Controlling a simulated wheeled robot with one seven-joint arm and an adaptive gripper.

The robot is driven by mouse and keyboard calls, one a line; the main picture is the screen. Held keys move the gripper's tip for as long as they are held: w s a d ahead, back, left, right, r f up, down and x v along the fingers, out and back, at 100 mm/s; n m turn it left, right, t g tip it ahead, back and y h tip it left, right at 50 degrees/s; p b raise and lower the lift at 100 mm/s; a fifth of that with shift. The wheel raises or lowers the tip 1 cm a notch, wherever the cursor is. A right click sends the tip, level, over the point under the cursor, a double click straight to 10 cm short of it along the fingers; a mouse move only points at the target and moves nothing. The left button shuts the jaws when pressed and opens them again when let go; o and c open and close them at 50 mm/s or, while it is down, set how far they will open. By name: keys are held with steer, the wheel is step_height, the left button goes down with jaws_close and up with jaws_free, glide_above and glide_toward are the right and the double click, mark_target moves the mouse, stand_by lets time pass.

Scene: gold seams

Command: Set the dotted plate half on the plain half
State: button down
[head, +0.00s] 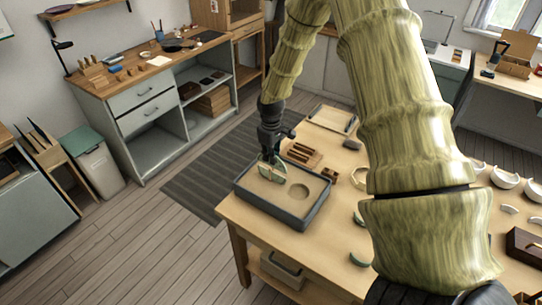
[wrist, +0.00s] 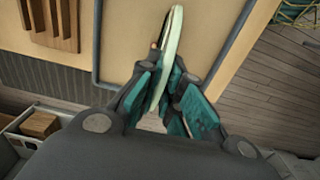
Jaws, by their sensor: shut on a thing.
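My gripper (head: 270,158) is low over a grey tray of sand (head: 290,222). It is shut on a pale green plate half (head: 273,180). The wrist view shows this half edge-on (wrist: 172,48), upright between the teal finger pads of my gripper (wrist: 167,85). Its dots do not show, so I cannot tell its pattern. A small beige patch (head: 265,171) shows close beside it in the head view. I cannot tell whether that is the plain half, or whether the held half touches anything.
A slotted wooden rack (head: 302,155) stands behind the tray. White bowl-like pieces (head: 504,177) are at the right.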

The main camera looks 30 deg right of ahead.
steer(key=shift+f, duration=1.3)
stand_by(3.5)
steer(key=c, duration=1)
jaws_free()
steer(key=shift+c, duration=0.2)
steer(key=shift+r, duration=0.25)
steer(key=shift+r+p, duration=1.8)
steer(key=shift+r, duration=1)
